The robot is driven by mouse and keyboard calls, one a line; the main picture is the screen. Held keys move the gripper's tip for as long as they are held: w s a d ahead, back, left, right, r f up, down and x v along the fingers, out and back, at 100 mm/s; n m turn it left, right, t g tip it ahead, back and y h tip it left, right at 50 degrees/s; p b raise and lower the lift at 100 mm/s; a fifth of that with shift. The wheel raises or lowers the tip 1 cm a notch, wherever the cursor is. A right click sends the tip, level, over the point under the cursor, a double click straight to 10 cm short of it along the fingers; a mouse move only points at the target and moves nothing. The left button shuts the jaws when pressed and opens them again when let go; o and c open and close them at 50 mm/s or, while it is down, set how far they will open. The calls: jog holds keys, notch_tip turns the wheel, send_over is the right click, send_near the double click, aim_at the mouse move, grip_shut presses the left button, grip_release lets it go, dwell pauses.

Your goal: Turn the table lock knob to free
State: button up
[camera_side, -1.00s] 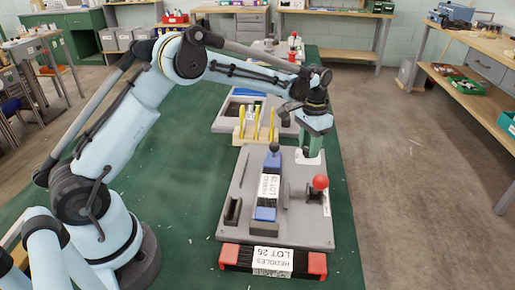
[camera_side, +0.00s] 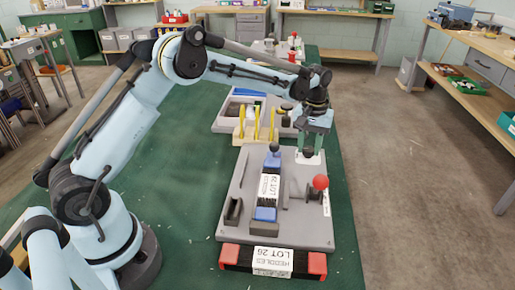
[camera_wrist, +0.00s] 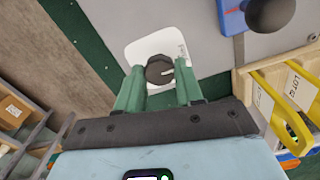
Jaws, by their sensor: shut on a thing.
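The lock knob (camera_wrist: 158,69) is a small dark round knob on a white label plate (camera_wrist: 143,48) at the corner of the grey table board. A pale mark on the knob points to the right in the wrist view. The green fingers of my gripper (camera_wrist: 159,80) are shut on the knob from both sides. In the side view my gripper (camera_side: 309,149) points down at the far right corner of the board, with the dark knob between its fingertips. The print on the plate is too small to read.
The grey board (camera_side: 235,190) carries a blue clamp with a dark ball knob (camera_side: 274,147) and a red ball lever (camera_side: 321,182). A wooden rack with yellow tools (camera_side: 256,124) stands just behind.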

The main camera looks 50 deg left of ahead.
aim_at(309, 149)
dwell(0.4)
jog(key=o, duration=1)
jog(key=shift+o, duration=0.2)
jog(key=shift+r, duration=0.15)
notch_tip(309, 149, up, 12)
